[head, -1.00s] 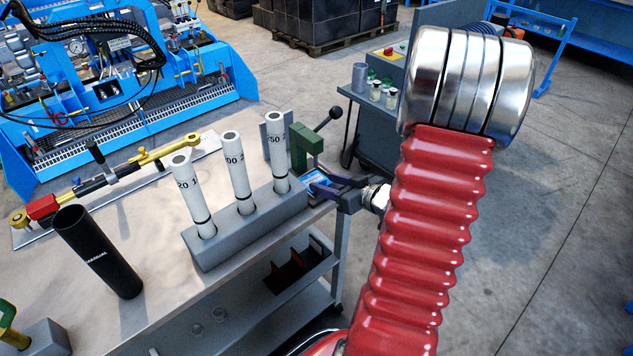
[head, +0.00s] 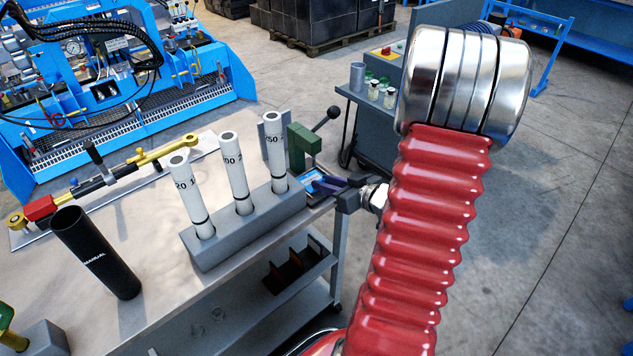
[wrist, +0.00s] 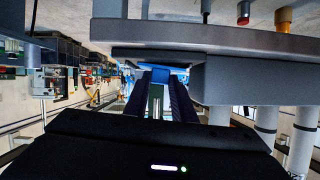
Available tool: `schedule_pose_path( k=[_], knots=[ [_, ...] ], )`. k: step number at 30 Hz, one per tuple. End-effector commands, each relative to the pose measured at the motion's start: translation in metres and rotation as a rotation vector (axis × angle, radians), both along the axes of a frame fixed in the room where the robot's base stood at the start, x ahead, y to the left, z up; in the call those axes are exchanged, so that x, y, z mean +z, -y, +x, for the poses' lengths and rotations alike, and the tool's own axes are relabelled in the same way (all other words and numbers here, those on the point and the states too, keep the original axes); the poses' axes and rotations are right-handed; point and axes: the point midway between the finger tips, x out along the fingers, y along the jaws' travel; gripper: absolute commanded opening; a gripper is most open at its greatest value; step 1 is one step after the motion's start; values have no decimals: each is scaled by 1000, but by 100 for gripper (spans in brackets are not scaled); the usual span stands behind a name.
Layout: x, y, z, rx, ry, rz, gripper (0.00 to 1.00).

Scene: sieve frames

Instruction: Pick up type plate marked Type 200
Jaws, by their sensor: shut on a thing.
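My gripper (head: 325,187) reaches in from the right, at the table edge by the right end of the grey block (head: 214,250). Its dark fingers are shut on a small blue type plate (head: 309,178). The wrist view shows the blue plate (wrist: 158,76) between the fingertips (wrist: 158,92), close to the block's grey underside or side. The plate's marking is too small to read. I cannot tell whether it is clear of the surface beneath it.
Three white tubes with black digits stand in the block, the middle one (head: 235,172) showing "200". A green clamp (head: 302,145) with a black-knobbed lever stands behind the gripper. A black tube marked MANUAL (head: 97,253) stands at left. Open floor lies right of the table.

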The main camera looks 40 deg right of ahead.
Motion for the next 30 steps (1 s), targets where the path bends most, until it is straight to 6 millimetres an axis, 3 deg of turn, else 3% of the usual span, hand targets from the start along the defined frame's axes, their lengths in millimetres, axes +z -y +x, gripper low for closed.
schedule_pose_path(
  k=[11, 30],
  knots=[
    [12, 5, 0, -1, 2, -1, 0],
    [68, 5, 0, -1, 2, -3, 0]
  ],
)
